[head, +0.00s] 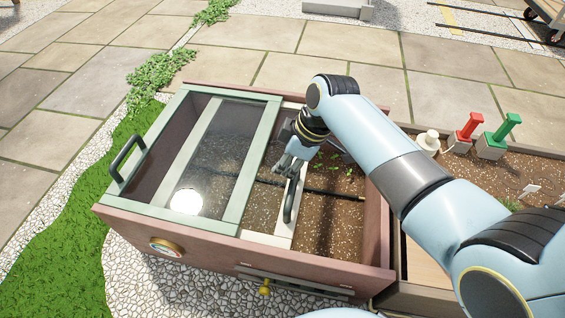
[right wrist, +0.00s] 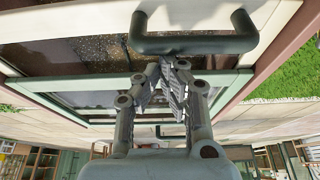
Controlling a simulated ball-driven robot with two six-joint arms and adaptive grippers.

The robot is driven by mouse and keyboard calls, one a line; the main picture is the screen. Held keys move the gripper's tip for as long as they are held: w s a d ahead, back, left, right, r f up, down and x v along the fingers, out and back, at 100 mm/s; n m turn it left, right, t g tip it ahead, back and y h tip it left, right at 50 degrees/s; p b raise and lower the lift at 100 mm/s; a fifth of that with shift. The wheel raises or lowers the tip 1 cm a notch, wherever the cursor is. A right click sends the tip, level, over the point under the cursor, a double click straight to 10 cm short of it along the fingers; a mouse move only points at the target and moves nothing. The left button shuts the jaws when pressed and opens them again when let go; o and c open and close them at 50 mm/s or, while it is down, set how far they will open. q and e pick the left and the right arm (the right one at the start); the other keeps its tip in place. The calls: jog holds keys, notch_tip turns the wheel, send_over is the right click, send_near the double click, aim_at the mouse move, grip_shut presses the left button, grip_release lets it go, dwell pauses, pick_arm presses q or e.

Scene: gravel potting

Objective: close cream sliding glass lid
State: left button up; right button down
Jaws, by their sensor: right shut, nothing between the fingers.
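The cream sliding glass lid (head: 286,222) lies on a pinkish-brown planter box (head: 330,267), partly beneath a green-framed glass lid (head: 240,200) on the left. Its far cream bar shows through the green lid's glass. A dark handle (head: 289,205) stands on the cream lid's right bar; it also shows in the right wrist view (right wrist: 195,44). Soil to the right of that bar is uncovered. My right gripper (head: 287,165) is shut and empty at the handle's far end; in the right wrist view its fingertips (right wrist: 172,66) are right by the handle, contact unclear. My left gripper is out of view.
The green lid has its own dark handle (head: 126,160) at the left. Small seedlings (head: 334,160) and a dark pipe (head: 335,191) are in the soil. A yellow tap (head: 264,288) is on the front.

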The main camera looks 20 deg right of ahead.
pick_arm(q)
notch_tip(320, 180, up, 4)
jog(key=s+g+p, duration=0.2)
pick_arm(e)
jog(key=d, duration=0.1)
jog(key=s+d, duration=0.2)
jog(key=shift+r, duration=0.3)
pick_arm(q)
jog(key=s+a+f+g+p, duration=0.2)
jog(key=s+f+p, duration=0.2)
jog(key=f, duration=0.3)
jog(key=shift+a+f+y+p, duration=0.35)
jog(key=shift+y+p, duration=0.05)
jog(key=shift+p, duration=0.15)
pick_arm(e)
jog(key=s+d, duration=0.9)
jog(key=d, duration=0.5)
jog(key=shift+s+f, duration=0.3)
jog(key=shift+s, duration=0.05)
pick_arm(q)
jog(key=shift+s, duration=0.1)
pick_arm(e)
jog(key=shift+d, duration=0.15)
